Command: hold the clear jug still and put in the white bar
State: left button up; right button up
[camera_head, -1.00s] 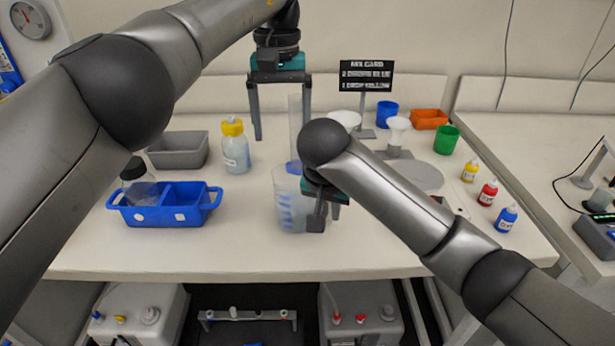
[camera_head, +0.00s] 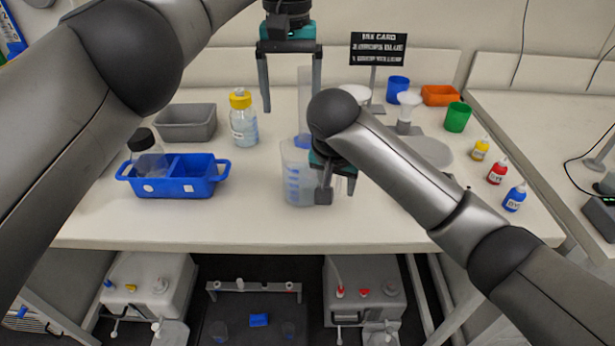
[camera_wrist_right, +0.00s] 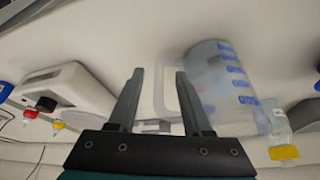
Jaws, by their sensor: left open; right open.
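The clear jug (camera_head: 296,182) with blue marks stands upright near the table's front middle. It also shows in the right wrist view (camera_wrist_right: 222,88). My right gripper (camera_head: 338,192) is open at the jug's right side. In the wrist view the jug's handle is near the open right fingertips (camera_wrist_right: 160,78); I cannot tell whether they touch it. I cannot make out the white bar; my right arm hides part of the table.
A blue caddy (camera_head: 205,180), grey bin (camera_head: 186,122) and yellow-capped bottle (camera_head: 243,120) stand left. A grey round plate (camera_head: 430,152), white funnel on a stand (camera_head: 408,103), green cup (camera_head: 457,117) and small dropper bottles (camera_head: 497,172) stand right. The table's front strip is clear.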

jog(key=v, duration=1.2)
